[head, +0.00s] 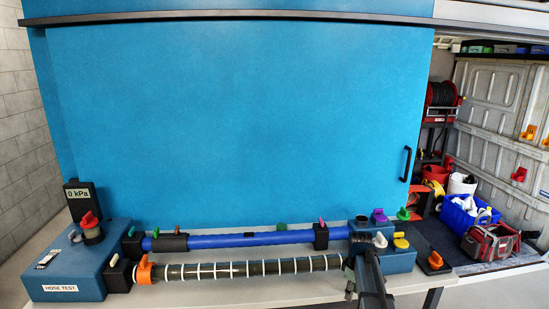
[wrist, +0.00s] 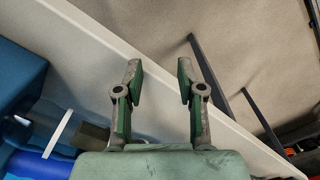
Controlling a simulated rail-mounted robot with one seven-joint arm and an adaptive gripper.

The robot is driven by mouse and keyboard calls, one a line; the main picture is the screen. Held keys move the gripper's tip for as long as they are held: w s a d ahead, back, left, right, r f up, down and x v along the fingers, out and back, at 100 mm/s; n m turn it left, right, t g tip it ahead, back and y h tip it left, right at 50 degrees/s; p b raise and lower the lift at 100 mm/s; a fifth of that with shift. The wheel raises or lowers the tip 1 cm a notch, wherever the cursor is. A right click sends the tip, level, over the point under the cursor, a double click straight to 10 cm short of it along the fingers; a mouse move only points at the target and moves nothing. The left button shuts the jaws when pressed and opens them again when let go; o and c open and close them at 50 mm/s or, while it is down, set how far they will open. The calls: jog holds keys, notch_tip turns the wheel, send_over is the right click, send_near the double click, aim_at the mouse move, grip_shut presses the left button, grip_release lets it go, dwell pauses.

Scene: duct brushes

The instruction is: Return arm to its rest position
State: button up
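My gripper (wrist: 159,75) shows in the wrist view with its two green-padded fingers apart and nothing between them. Beyond the fingers are the pale bench edge and the floor. In the head view my dark arm (head: 369,272) is at the lower right, in front of the right end of the bench fixture. It covers part of the right blue block (head: 398,262) and the right end of the white-ringed dark hose (head: 222,270). The fingertips are not clear in the head view.
The bench (head: 200,292) carries a blue HOSE TEST block (head: 75,265), a gauge reading 0 kPa (head: 78,194) and a blue pipe (head: 270,238). A large blue panel (head: 230,120) stands behind. Bins and a red bag (head: 490,241) are at the right.

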jog(key=s+a+f+m, duration=0.3)
jog(key=s+a+f, duration=0.15)
jog(key=s, duration=0.35)
jog(key=s+a+f+m, duration=0.3)
jog(key=s+f+m, duration=0.15)
jog(key=s, duration=0.45)
jog(key=s+a+f+m, duration=0.25)
jog(key=s+f, duration=0.25)
jog(key=s, duration=0.3)
jog(key=s+f+g, duration=0.3)
jog(key=s+f, duration=0.6)
jog(key=s, duration=0.5)
jog(key=s+f+g, duration=0.3)
jog(key=s+f, duration=0.6)
jog(key=s, duration=0.5)
jog(key=shift+s+a+g, duration=0.2)
jog(key=shift+a+g, duration=0.05)
jog(key=shift+g, duration=0.15)
